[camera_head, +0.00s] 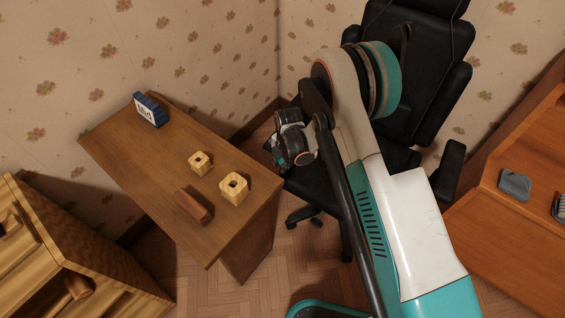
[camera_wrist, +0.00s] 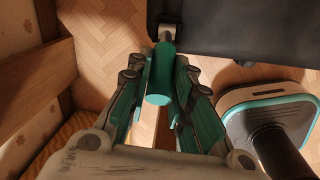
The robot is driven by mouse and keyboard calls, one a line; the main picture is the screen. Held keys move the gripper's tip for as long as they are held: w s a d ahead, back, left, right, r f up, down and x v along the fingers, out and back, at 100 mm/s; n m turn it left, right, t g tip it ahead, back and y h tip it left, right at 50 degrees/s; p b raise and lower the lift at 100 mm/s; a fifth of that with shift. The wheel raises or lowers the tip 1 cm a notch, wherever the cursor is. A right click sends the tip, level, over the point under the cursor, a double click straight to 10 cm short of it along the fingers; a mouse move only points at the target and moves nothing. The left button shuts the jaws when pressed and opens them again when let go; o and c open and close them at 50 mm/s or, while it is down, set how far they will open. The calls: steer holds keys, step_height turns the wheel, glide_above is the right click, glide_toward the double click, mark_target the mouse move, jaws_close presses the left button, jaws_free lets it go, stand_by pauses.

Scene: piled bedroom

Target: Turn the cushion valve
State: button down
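My gripper (camera_head: 283,155) hangs above the floor between the small desk and the black chair, apart from the desk top. In the wrist view, the teal-padded fingers of my gripper (camera_wrist: 160,75) stand on both sides of a teal round-ended piece. I cannot tell whether this piece is held or is part of my gripper. I cannot make out a cushion valve. A small grey-blue pad (camera_head: 515,184) lies on the orange-brown desk at the right; whether it is a cushion is unclear.
The small desk (camera_head: 150,172) carries a blue "Mid" block (camera_head: 149,110), two yellow holed cubes (camera_head: 200,162) (camera_head: 233,188) and a brown block (camera_head: 193,206). The black chair (camera_head: 415,75) stands behind my arm. Wooden furniture (camera_head: 75,250) is at lower left. Bare floor shows between.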

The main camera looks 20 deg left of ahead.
steer(key=shift+w+d+r+g, duration=0.2)
steer(key=shift+w+g, duration=0.2)
steer(key=shift+g, duration=0.2)
steer(key=shift+w+d+r+g+y, duration=0.15)
steer(key=shift+w+g+y, duration=0.35)
steer(key=shift+g, duration=0.5)
steer(key=c, duration=1.4)
jaws_free()
steer(key=v, duration=1.2)
steer(key=shift+s, duration=0.1)
